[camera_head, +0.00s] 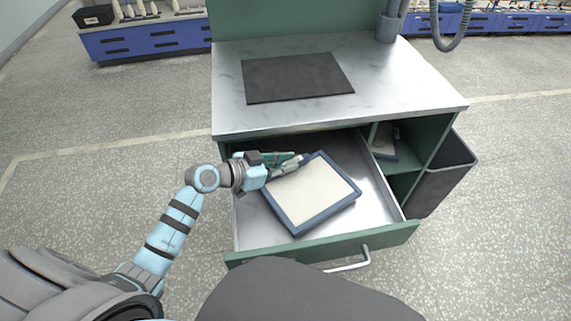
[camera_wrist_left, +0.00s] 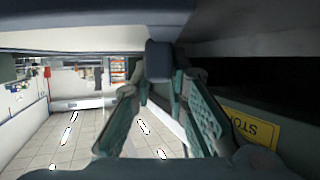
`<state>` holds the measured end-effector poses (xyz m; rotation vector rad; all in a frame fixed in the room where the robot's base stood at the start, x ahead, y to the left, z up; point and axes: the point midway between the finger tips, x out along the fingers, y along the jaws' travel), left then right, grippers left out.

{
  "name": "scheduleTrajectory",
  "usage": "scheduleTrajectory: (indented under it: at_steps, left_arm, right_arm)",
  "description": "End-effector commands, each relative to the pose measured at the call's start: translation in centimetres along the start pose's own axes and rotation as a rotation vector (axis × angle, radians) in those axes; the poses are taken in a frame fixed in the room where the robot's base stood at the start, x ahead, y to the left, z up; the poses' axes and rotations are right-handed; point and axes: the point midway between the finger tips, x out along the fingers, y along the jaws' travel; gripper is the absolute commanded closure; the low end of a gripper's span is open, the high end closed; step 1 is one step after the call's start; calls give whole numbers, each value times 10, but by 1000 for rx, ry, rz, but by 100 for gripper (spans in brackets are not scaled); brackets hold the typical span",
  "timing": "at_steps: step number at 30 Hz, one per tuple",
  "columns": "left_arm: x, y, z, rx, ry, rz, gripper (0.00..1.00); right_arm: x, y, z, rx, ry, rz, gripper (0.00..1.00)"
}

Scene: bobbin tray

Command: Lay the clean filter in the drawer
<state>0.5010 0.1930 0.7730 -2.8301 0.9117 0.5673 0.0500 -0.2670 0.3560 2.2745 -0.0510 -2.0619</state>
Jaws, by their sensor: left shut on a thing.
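The clean filter (camera_head: 312,192), a cream panel in a dark blue frame, is in the open drawer (camera_head: 247,224), turned at an angle to its walls. Whether its underside rests fully on the drawer floor I cannot tell. My left gripper (camera_head: 297,161) is shut on the filter's frame at its back left edge. In the left wrist view a dark piece of frame (camera_wrist_left: 160,62) sits between the fingers. My right gripper is not in view.
The steel worktop (camera_head: 400,85) with a dark mat (camera_head: 297,78) overhangs the drawer's back. Another, greyer filter (camera_head: 384,146) lies in the right cubby. A dark bin (camera_head: 440,172) stands at the right. A yellow label (camera_wrist_left: 250,127) shows in the wrist view.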

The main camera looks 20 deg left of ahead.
Motion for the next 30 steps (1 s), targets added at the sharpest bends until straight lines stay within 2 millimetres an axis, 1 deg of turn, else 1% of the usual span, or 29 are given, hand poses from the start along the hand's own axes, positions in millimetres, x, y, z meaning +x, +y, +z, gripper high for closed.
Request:
scheduleTrajectory:
  at_steps: [6, 11, 12, 14, 15, 16, 24, 26, 29, 30]
  left_arm:
    - [3, 0, 7, 0, 1, 0, 100]
    - [4, 0, 9, 0, 1, 0, 100]
    - [4, 0, 9, 0, 0, 0, 84]
    - [4, 0, 9, 0, 0, 0, 74]
    - [4, 0, 9, 0, 0, 0, 68]
    - [4, 0, 9, 0, 0, 0, 65]
    - [3, 0, 8, 0, 0, 0, 65]
    - [2, 0, 5, 0, 0, 0, 65]
    - [-4, 0, -9, 0, 0, 0, 65]
    - [-7, -2, -7, 4, -1, 4, 65]
  right_arm:
    - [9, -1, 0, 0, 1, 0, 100]
    - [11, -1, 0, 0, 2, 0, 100]
    - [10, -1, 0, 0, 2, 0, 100]
    - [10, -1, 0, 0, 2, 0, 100]
    - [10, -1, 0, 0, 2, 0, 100]
    - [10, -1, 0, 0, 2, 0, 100]
    - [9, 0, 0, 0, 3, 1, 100]
    - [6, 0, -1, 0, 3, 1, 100]
    - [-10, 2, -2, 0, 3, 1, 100]
    - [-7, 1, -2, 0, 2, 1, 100]
